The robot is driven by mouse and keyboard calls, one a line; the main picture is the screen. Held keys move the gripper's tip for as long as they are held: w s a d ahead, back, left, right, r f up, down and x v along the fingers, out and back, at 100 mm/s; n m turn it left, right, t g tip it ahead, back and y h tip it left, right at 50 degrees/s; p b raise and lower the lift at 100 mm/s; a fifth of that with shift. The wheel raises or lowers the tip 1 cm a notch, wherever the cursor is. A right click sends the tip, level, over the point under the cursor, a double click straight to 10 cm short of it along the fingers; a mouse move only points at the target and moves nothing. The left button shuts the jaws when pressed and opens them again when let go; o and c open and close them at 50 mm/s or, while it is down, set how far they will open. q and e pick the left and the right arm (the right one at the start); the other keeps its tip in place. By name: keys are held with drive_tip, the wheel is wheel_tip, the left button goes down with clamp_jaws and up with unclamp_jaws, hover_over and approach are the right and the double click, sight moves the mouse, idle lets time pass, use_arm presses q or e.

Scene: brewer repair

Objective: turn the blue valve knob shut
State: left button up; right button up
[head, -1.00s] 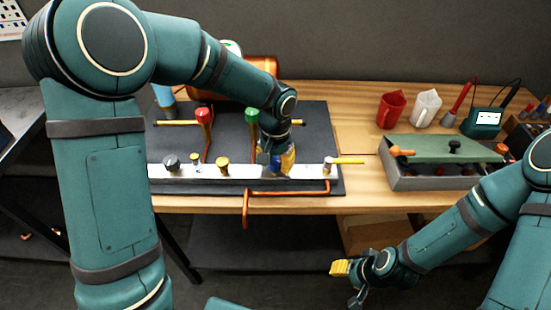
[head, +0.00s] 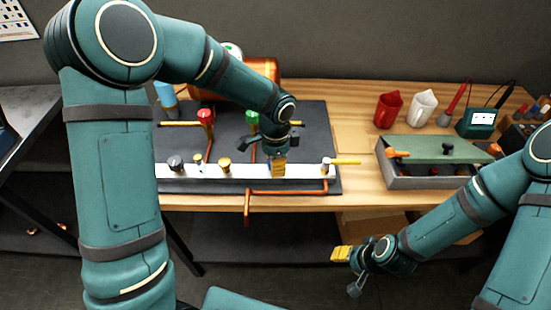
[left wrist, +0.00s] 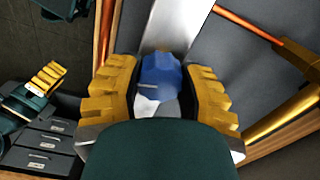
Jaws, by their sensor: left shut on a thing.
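The blue valve knob (left wrist: 160,82) sits between the yellow-padded fingers of my left gripper (left wrist: 162,92) in the left wrist view. The left gripper is shut on it. In the head view my left gripper (head: 278,168) points down at the white rail (head: 250,171) along the board's front, and its fingers hide the knob. My right gripper (head: 348,270) is open and empty, low in front of the table. Its yellow finger pad and dark other finger are apart.
A red valve (head: 206,117) and a green valve (head: 252,119) stand behind the rail. Grey (head: 176,163) and brass (head: 224,165) knobs sit left of my gripper. An orange pipe (head: 247,210) hangs at the front edge. A grey-green tray (head: 440,160) stands on the right.

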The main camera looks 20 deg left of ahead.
use_arm(q)
drive_tip(key=shift+m+p, duration=0.4)
drive_tip(key=shift+m, duration=0.6)
drive_tip(key=o, duration=1.2)
wheel_tip(320, 180, up, 12)
